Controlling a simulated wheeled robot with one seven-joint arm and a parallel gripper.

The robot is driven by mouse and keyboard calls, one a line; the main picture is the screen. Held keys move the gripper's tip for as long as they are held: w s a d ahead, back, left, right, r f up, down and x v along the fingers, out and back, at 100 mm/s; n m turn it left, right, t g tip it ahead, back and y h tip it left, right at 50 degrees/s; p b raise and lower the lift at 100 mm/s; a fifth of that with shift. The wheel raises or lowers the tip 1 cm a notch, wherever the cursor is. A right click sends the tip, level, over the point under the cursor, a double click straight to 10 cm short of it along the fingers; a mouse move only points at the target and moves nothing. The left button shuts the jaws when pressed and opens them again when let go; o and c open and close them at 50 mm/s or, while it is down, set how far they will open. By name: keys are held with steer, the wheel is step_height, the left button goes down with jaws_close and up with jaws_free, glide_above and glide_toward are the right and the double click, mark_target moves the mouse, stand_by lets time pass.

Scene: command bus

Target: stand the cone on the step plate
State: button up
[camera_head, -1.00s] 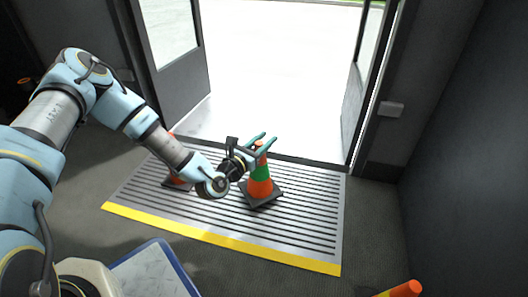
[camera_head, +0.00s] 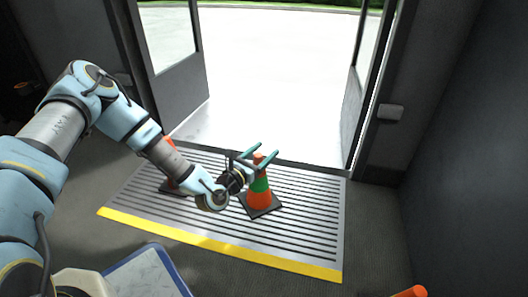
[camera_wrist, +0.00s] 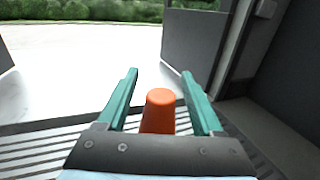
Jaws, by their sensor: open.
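An orange cone with a green band (camera_head: 260,195) stands upright on its dark square base on the ribbed step plate (camera_head: 310,228). My gripper (camera_head: 266,153) is open at the cone's top, its teal fingers pointing toward the doorway. In the wrist view the cone's orange tip (camera_wrist: 159,110) shows between the two open fingers (camera_wrist: 158,88), apart from both. A second orange cone (camera_head: 170,180) stands on the plate's left part, mostly hidden behind my arm.
An open double doorway (camera_head: 265,80) lies beyond the plate, with bright ground outside. A yellow strip (camera_head: 220,246) edges the plate's near side. Another orange object (camera_head: 410,292) pokes in at the bottom right. A dark wall (camera_head: 470,150) stands on the right. The plate's right part is clear.

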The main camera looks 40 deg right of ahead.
steer(key=shift+r, duration=0.1)
steer(key=shift+a+r, duration=0.1)
steer(key=shift+r, duration=0.05)
steer(key=p+v, duration=0.4)
steer(key=v, duration=0.8)
